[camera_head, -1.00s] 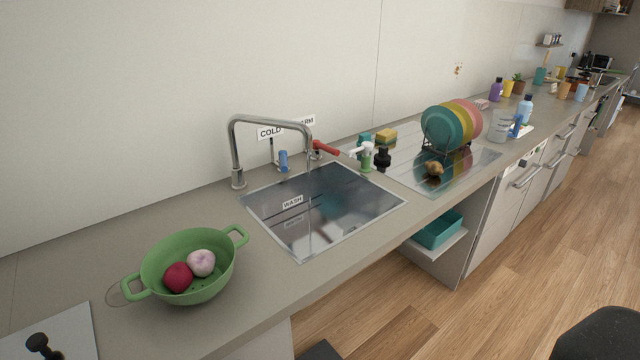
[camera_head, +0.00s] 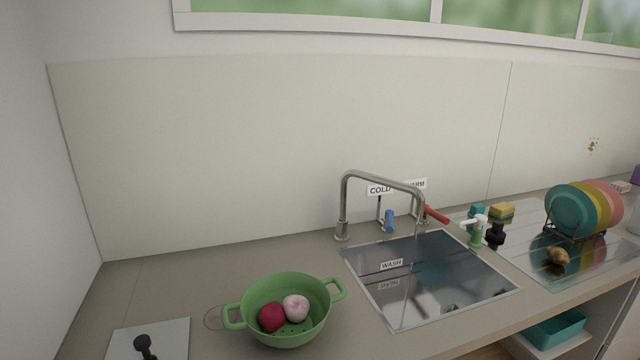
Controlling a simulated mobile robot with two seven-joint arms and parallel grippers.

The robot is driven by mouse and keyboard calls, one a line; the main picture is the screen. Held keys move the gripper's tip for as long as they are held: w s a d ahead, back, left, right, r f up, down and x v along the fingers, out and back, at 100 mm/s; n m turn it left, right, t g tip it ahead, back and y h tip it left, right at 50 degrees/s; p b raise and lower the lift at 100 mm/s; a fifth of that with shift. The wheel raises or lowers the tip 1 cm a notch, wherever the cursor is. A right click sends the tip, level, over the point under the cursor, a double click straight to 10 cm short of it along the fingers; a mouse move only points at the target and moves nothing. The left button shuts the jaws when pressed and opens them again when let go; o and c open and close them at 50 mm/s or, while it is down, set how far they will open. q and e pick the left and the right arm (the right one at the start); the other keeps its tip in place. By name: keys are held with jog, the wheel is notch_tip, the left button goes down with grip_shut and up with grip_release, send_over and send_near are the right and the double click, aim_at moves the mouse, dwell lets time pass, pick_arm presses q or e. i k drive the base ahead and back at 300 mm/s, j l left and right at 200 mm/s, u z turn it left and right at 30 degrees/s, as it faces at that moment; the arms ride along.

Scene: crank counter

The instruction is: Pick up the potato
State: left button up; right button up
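The potato (camera_head: 557,256) is small and brown. It lies on the shiny metal drainboard (camera_head: 540,275) right of the sink, in front of the dish rack with plates. Neither of my grippers shows in the head view, so I cannot see how they stand relative to the potato.
A sink (camera_head: 430,275) with a tall faucet (camera_head: 343,205) is left of the potato. Colored plates (camera_head: 570,212) stand in a rack behind it. A green colander (camera_head: 290,335) holds a red and a pale vegetable. A soap bottle (camera_head: 476,236) and a sponge (camera_head: 501,210) stand near the sink.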

aim_at(557, 255)
jog(key=k+l+z, duration=0.1)
jog(key=z, duration=0.2)
jog(key=i+j+z, duration=0.1)
jog(key=z, duration=1.05)
jog(key=i+l, duration=1)
jog(key=i, duration=0.2)
jog(key=i+l, duration=1)
jog(key=i, duration=0.15)
jog(key=i+l, duration=1.05)
jog(key=i, duration=0.15)
